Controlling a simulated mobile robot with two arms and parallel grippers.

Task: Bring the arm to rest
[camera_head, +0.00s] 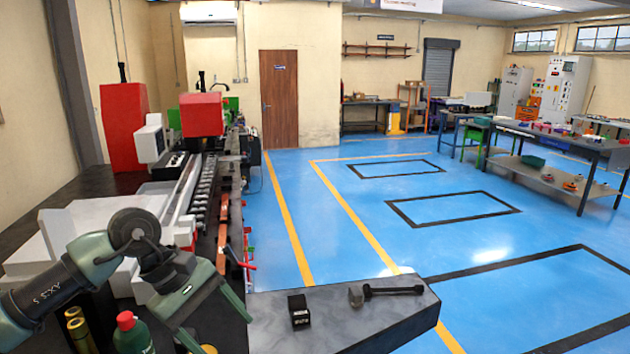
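My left arm comes in from the lower left, grey-green with dark joints, bent over the machine bench. My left gripper (216,331) points down at the lower left, beside the near end of the machine. Its two green fingers stand apart, and I see nothing held between them. What lies right under the fingertips is partly hidden by the gripper. My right arm and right gripper are not in view.
The bending machine (190,190) with red housings runs along the left. A green bottle with a red cap (132,333) and brass cylinders (80,332) stand close to my arm. A grey worktop (345,318) holds a black block (299,310) and a dark tool (393,290). Blue floor (440,180) is clear.

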